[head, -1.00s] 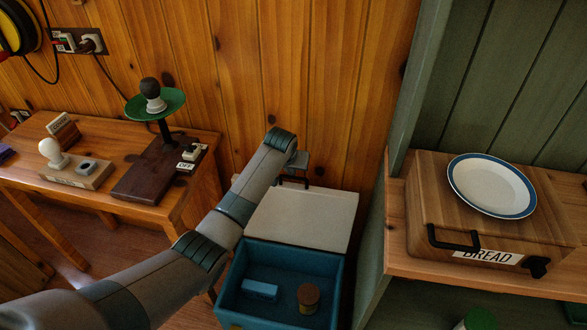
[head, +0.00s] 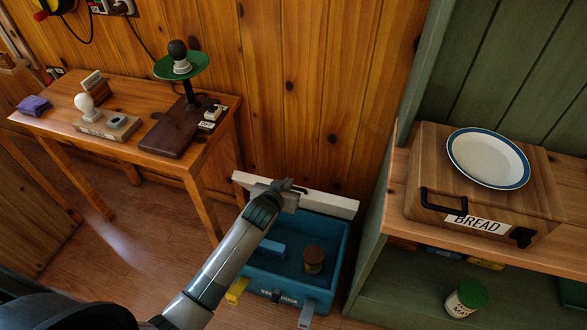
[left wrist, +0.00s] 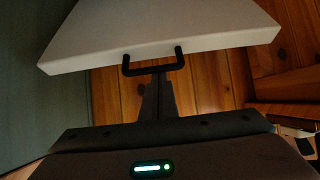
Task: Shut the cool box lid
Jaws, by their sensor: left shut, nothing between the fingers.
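The cool box (head: 342,262) is a blue open-topped box on the floor. Its white lid (head: 335,203) stands raised at the back, seen nearly edge-on. A blue block (head: 271,249) and a brown-topped jar (head: 314,259) lie inside. My left gripper (head: 296,188) is at the lid, its arm crossing over the box's left part. In the left wrist view the lid (left wrist: 165,30) has a black handle (left wrist: 154,68) on its edge. The shut, empty fingers (left wrist: 159,80) are right at the handle; whether they touch it I cannot tell. My right gripper is not in view.
A green shelf unit with a bread box (head: 490,190) and a plate (head: 488,158) stands close on the right. A wooden table (head: 62,118) stands left.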

